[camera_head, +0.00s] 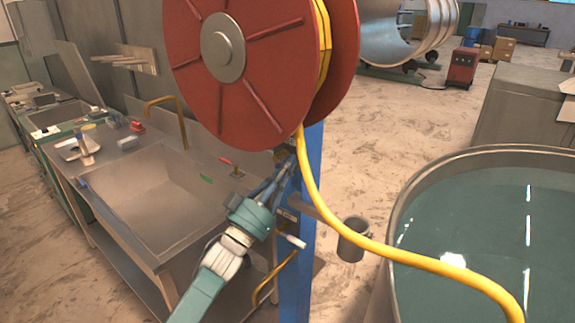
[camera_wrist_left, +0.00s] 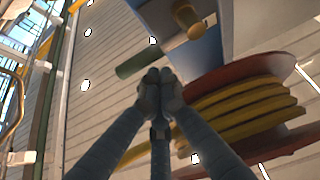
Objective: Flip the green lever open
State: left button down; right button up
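A dark green cylindrical lever (camera_wrist_left: 138,62) sticks out beside a pale blue post (camera_wrist_left: 180,38) in the left wrist view. It lies just beyond the tips of my left gripper (camera_wrist_left: 160,78). The fingers are drawn together at the tips, with nothing visible between them; whether they touch the lever is unclear. In the head view my left gripper (camera_head: 284,170) reaches up to the blue post (camera_head: 302,215), below the red hose reel (camera_head: 240,75). I cannot make out the lever there for sure. My right gripper is not in view.
A yellow hose (camera_head: 335,222) hangs from the reel and runs right across a round water tank (camera_head: 470,230). A sink bench (camera_head: 150,205) stands left of the post. A grey cup (camera_head: 352,240) is right of the post. A brass knob (camera_wrist_left: 190,20) is near the lever.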

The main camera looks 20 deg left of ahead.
pick_arm(q)
jog(key=shift+m, duration=0.3)
jog(key=shift+f+m+g+h+b, duration=0.25)
jog(key=shift+m+h+b, duration=0.2)
jog(key=shift+m+h, duration=0.45)
jog(key=shift+m+g+h, duration=0.35)
jog(key=shift+m+h, duration=0.05)
jog(key=shift+m, duration=0.4)
jog(key=a+f+m+g+h+b, duration=0.1)
jog(key=m+g, duration=0.4)
jog(key=m, duration=0.5)
jog(key=w+a+f+m+g+h+b, duration=0.1)
jog(key=a+f+m+g+b, duration=0.2)
jog(key=m, duration=0.7)
jog(key=shift+w+a+f+g+h+b, duration=0.35)
jog(key=shift+f+g+b, duration=0.65)
jog(key=shift+f+b, duration=0.65)
jog(key=shift+d+m, duration=0.15)
jog(key=shift+m, duration=0.15)
jog(key=shift+s+d, duration=0.1)
